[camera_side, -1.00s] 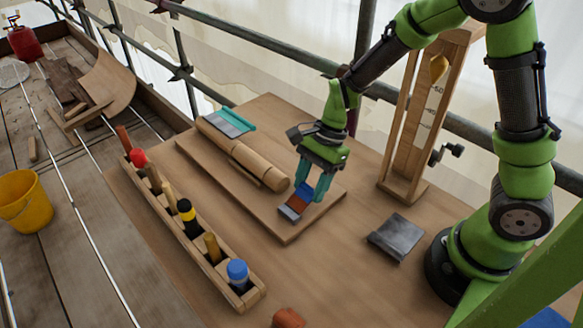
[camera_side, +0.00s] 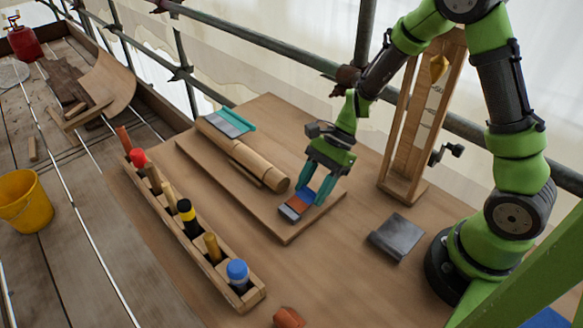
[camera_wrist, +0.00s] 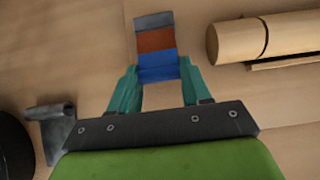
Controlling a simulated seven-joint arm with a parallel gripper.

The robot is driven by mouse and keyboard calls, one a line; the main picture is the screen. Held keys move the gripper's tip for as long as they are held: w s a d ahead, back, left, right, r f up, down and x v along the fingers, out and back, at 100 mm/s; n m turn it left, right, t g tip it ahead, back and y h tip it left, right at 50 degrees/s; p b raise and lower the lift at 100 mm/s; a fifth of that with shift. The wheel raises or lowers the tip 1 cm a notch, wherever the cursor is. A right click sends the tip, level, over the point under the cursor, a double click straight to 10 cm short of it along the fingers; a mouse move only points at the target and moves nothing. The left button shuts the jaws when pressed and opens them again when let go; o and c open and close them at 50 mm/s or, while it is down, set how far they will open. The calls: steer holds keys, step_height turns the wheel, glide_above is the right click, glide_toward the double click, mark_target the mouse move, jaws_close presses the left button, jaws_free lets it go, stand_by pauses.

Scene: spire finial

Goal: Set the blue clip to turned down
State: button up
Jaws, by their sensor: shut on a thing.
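The blue clip (camera_side: 298,203) is a small flat piece banded in blue, orange-brown and grey. It lies low over the front right corner of a wooden board (camera_side: 285,229); I cannot tell whether it touches the board. My gripper (camera_side: 314,190), with teal fingers, is shut on it. In the wrist view the clip (camera_wrist: 156,48) has its blue end between the fingertips of my gripper (camera_wrist: 159,70), with the orange-brown and grey bands pointing away. A light wooden cylinder (camera_side: 258,166) lies on the board to its left and also shows in the wrist view (camera_wrist: 280,38).
A teal-edged plate (camera_side: 230,121) lies at the cylinder's far end. A tool rack (camera_side: 165,203) runs along the left. A tall wooden frame (camera_side: 391,150) stands behind right. A grey metal piece (camera_side: 397,236) lies right of the board.

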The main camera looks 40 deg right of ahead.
steer(key=o, duration=1.1)
steer(key=shift+c, duration=0.2)
steer(key=shift+r, duration=0.1)
